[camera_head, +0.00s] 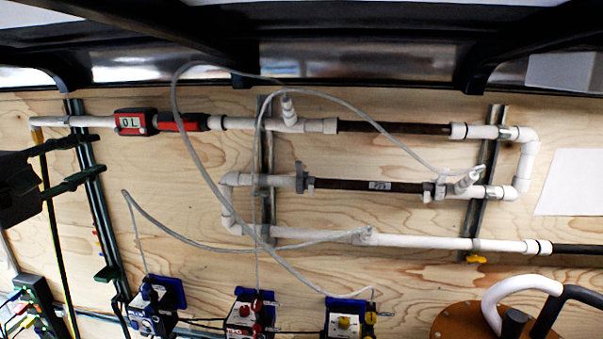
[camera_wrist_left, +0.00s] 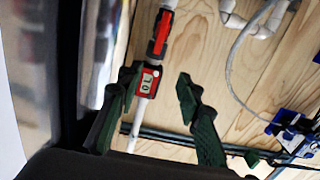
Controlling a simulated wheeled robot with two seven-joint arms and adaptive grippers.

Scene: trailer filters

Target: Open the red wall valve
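The red valve handle (camera_head: 182,122) lies in line with the white pipe at the upper left of the wall, just right of a red and black flow meter (camera_head: 133,122) reading "0 L". My left gripper (camera_head: 96,158) is at the left, below and left of the meter, with its dark green fingers apart and nothing held. In the left wrist view the open gripper (camera_wrist_left: 157,78) has the meter (camera_wrist_left: 147,82) showing between its fingers, with the red handle (camera_wrist_left: 160,36) beyond the fingertips. Whether a finger touches the meter I cannot tell. My right gripper is not in view.
White and black pipes (camera_head: 390,128) run across the plywood wall, with thin grey hoses looping in front. Several blue-backed pumps (camera_head: 248,315) are along the bottom. A brown round lid (camera_head: 460,322) with thick hoses is at the lower right. A small yellow valve (camera_head: 477,260) hangs below the lowest pipe.

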